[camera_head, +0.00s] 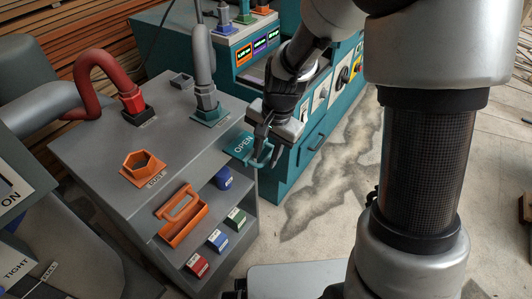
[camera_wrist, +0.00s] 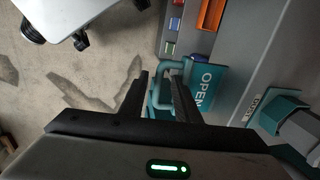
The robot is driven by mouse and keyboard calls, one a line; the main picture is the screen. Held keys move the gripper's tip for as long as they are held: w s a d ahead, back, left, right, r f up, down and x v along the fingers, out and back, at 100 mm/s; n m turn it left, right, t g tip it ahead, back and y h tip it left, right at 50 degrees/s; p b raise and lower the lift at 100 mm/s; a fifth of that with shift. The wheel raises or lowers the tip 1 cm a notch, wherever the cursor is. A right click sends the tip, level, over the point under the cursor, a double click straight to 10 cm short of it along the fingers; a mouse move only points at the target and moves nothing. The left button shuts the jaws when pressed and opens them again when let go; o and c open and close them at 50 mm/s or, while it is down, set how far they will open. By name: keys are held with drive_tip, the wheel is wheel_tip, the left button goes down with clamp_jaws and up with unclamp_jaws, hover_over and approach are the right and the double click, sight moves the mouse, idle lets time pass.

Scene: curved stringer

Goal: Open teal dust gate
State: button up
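The teal dust gate (camera_head: 240,144) is a flat plate marked OPEN. It sticks out of the grey cabinet's side below the teal hose port (camera_head: 210,112). Its teal loop handle (camera_head: 262,158) is on the outer end. In the wrist view, the gate plate (camera_wrist: 208,82) and handle (camera_wrist: 155,92) lie straight ahead. My gripper (camera_head: 270,138) is at the handle with its fingers apart. In the wrist view, the handle's outer bar lies between the fingers of my gripper (camera_wrist: 160,80). I cannot tell whether either finger touches it.
A teal machine (camera_head: 310,150) stands close behind my gripper. Floor is open at right.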

drive_tip(key=shift+r, duration=0.1)
wheel_tip(320, 180, up, 17)
drive_tip(key=s+d+p, duration=0.2)
drive_tip(key=p, duration=0.2)
drive_tip(key=shift+d, duration=0.25)
drive_tip(key=s+d+r+n+t+h, duration=0.15)
drive_tip(key=s+d+r+n, duration=0.25)
drive_tip(key=s, duration=0.4)
drive_tip(key=s+d+r+n+t, duration=0.3)
drive_tip(key=s+d+r, duration=0.1)
drive_tip(key=s, duration=0.3)
wheel_tip(320, 180, up, 17)
drive_tip(key=p, duration=1.7)
drive_tip(key=shift+p, duration=0.35)
drive_tip(key=shift+a, duration=0.1)
